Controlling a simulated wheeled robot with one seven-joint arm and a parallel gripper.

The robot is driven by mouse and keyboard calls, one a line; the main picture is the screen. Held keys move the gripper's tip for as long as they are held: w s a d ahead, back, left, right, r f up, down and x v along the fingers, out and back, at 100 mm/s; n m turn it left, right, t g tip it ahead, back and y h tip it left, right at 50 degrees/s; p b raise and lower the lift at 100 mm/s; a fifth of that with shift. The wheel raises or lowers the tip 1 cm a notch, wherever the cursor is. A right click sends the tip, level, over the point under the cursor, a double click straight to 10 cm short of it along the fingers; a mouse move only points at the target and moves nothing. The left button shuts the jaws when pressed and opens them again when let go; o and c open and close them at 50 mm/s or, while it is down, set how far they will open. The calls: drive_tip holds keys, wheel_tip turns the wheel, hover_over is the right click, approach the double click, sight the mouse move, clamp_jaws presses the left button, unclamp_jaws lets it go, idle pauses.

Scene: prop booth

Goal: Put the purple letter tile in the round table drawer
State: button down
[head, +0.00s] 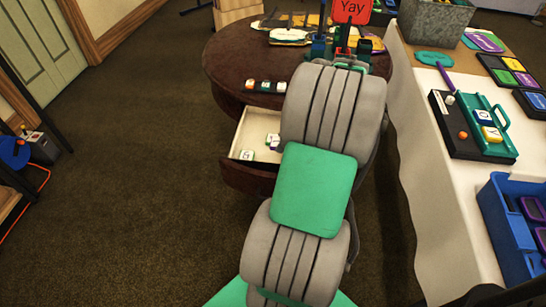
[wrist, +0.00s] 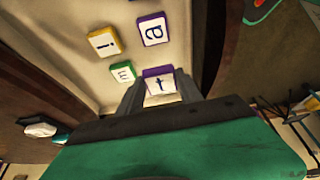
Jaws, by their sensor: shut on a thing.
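The purple letter tile (wrist: 158,82), a white-faced "t" with a purple edge, is between the fingers of my gripper (wrist: 160,91) in the wrist view. The gripper is shut on it. The tile appears over the open drawer (wrist: 80,85); I cannot tell whether it touches the drawer floor. In the head view the round table (head: 230,62) has this drawer (head: 240,137) pulled out at its front. My arm hides the gripper and the held tile there.
Small blocks (head: 266,86) line the tabletop edge.

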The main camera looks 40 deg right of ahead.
sight(268, 161)
drive_tip(key=x, duration=0.2)
drive_tip(key=b+x, duration=0.1)
drive_tip(key=x, duration=0.4)
drive_tip(key=shift+w+a+f+b, duration=0.15)
drive_tip(key=shift+a+b, duration=0.15)
drive_tip(key=shift+a, duration=0.2)
drive_tip(key=shift+f, duration=0.2)
drive_tip(key=shift+f, duration=0.15)
drive_tip(key=c, duration=0.8)
unclamp_jaws()
